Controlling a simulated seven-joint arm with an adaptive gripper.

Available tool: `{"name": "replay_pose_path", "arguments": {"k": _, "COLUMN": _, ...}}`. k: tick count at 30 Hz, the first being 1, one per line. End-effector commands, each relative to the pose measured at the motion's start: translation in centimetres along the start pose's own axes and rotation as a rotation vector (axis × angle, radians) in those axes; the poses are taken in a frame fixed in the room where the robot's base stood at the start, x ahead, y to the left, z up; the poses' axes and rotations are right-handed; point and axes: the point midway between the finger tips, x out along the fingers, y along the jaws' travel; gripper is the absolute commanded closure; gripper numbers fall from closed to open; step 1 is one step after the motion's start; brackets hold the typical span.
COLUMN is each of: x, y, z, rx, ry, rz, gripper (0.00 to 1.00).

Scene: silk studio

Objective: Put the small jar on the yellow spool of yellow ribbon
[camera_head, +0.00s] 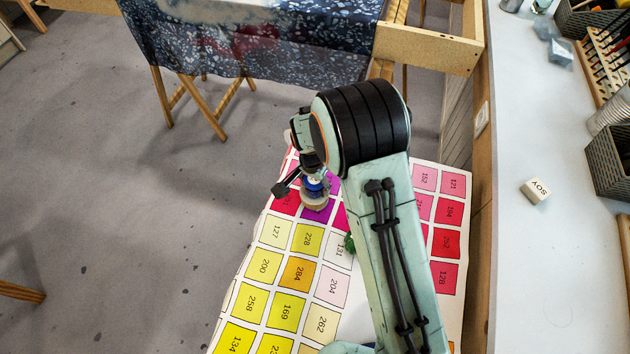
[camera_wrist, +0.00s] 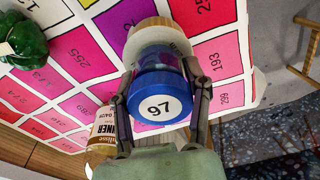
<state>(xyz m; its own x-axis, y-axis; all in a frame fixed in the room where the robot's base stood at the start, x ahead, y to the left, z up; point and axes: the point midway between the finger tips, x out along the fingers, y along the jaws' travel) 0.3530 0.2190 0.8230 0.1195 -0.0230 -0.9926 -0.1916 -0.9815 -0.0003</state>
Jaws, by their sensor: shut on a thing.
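My gripper (camera_wrist: 160,103) is shut on a small jar with a blue lid (camera_wrist: 152,88) marked 97, one finger on each side. In the head view the jar (camera_head: 314,187) shows blue beside my wrist, over the colour chart. Just past the jar is a round thing with a pale rim and a tan, wood-like end (camera_wrist: 150,25). It also shows as a tan round shape below the jar in the head view (camera_head: 315,203). I cannot tell whether it is the spool or whether the jar touches it. No clearly yellow ribbon shows.
The numbered colour chart (camera_head: 262,311) covers the table. A green object (camera_wrist: 20,42) stands on it, partly behind my arm in the head view. A bottle with a brown and white label (camera_wrist: 104,128) is close to my gripper. A counter (camera_head: 540,270) lies at right.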

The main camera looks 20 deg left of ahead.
Motion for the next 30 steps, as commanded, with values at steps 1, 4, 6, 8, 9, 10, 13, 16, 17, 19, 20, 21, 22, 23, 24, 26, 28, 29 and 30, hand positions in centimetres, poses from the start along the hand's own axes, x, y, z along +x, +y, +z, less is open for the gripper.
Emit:
{"name": "replay_pose_path", "arguments": {"k": 1, "x": 0.0, "y": 0.0, "z": 0.0, "rx": 0.000, "ry": 0.000, "rz": 0.000, "gripper": 0.43}}
{"name": "replay_pose_path", "arguments": {"k": 4, "x": 0.0, "y": 0.0, "z": 0.0, "rx": 0.000, "ry": 0.000, "rz": 0.000, "gripper": 0.26}}
{"name": "replay_pose_path", "arguments": {"k": 6, "x": 0.0, "y": 0.0, "z": 0.0, "rx": 0.000, "ry": 0.000, "rz": 0.000, "gripper": 0.26}}
{"name": "replay_pose_path", "arguments": {"k": 8, "x": 0.0, "y": 0.0, "z": 0.0, "rx": 0.000, "ry": 0.000, "rz": 0.000, "gripper": 0.26}}
{"name": "replay_pose_path", "arguments": {"k": 9, "x": 0.0, "y": 0.0, "z": 0.0, "rx": 0.000, "ry": 0.000, "rz": 0.000, "gripper": 0.26}}
{"name": "replay_pose_path", "arguments": {"k": 10, "x": 0.0, "y": 0.0, "z": 0.0, "rx": 0.000, "ry": 0.000, "rz": 0.000, "gripper": 0.26}}
{"name": "replay_pose_path", "arguments": {"k": 13, "x": -0.2, "y": 0.0, "z": 0.0, "rx": 0.000, "ry": 0.000, "rz": 0.000, "gripper": 0.26}}
{"name": "replay_pose_path", "arguments": {"k": 16, "x": -1.1, "y": -0.1, "z": -0.1, "rx": 0.000, "ry": 0.001, "rz": -0.002, "gripper": 0.26}}
{"name": "replay_pose_path", "arguments": {"k": 17, "x": -1.6, "y": -0.1, "z": -0.1, "rx": 0.000, "ry": 0.002, "rz": -0.003, "gripper": 0.26}}
{"name": "replay_pose_path", "arguments": {"k": 19, "x": -3.0, "y": -0.1, "z": -0.1, "rx": 0.000, "ry": 0.003, "rz": -0.005, "gripper": 0.26}}
{"name": "replay_pose_path", "arguments": {"k": 20, "x": -3.7, "y": -0.1, "z": -0.1, "rx": 0.000, "ry": 0.003, "rz": -0.005, "gripper": 0.26}}
{"name": "replay_pose_path", "arguments": {"k": 21, "x": -4.7, "y": -0.1, "z": -0.1, "rx": -0.001, "ry": 0.003, "rz": -0.006, "gripper": 0.26}}
{"name": "replay_pose_path", "arguments": {"k": 22, "x": -5.4, "y": -0.1, "z": -0.1, "rx": -0.001, "ry": 0.003, "rz": -0.005, "gripper": 0.26}}
{"name": "replay_pose_path", "arguments": {"k": 23, "x": -6.1, "y": -0.1, "z": -0.1, "rx": 0.000, "ry": 0.004, "rz": -0.005, "gripper": 0.26}}
{"name": "replay_pose_path", "arguments": {"k": 24, "x": -7.1, "y": -0.1, "z": -0.1, "rx": 0.000, "ry": 0.004, "rz": -0.005, "gripper": 0.26}}
{"name": "replay_pose_path", "arguments": {"k": 26, "x": -8.4, "y": -0.1, "z": -0.1, "rx": -0.001, "ry": 0.004, "rz": -0.004, "gripper": 0.26}}
{"name": "replay_pose_path", "arguments": {"k": 28, "x": -9.8, "y": -0.1, "z": -0.1, "rx": -0.001, "ry": 0.003, "rz": -0.004, "gripper": 0.26}}
{"name": "replay_pose_path", "arguments": {"k": 29, "x": -10.3, "y": -0.1, "z": -0.1, "rx": -0.001, "ry": 0.003, "rz": -0.004, "gripper": 0.26}}
{"name": "replay_pose_path", "arguments": {"k": 30, "x": -10.8, "y": -0.1, "z": -0.1, "rx": -0.001, "ry": 0.002, "rz": -0.003, "gripper": 0.26}}
